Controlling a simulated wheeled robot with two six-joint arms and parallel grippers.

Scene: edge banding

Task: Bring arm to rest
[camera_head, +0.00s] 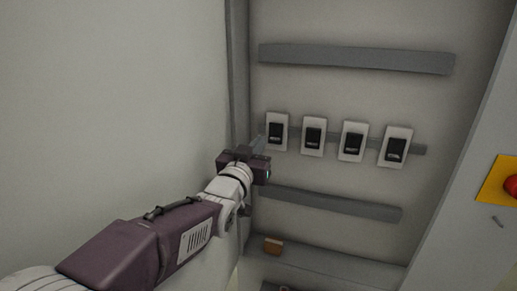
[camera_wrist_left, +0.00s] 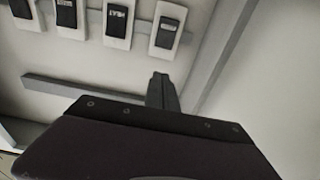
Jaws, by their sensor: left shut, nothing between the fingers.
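My left arm comes in from the left in the head view. Its gripper (camera_head: 261,142) is shut and empty, its tips beside the leftmost breaker (camera_head: 277,132) of a row. I cannot tell whether they touch it. In the left wrist view the shut fingers (camera_wrist_left: 161,90) point towards the panel, below the rightmost breaker (camera_wrist_left: 167,31), with a gap in the picture. My right gripper is not in view.
Several white breakers with black switches sit on a middle rail (camera_head: 421,149). Grey bars run above (camera_head: 355,59) and below (camera_head: 335,204). A brown block (camera_head: 273,246) lies at the cabinet bottom. A red button (camera_head: 512,186) on a yellow plate is at the right.

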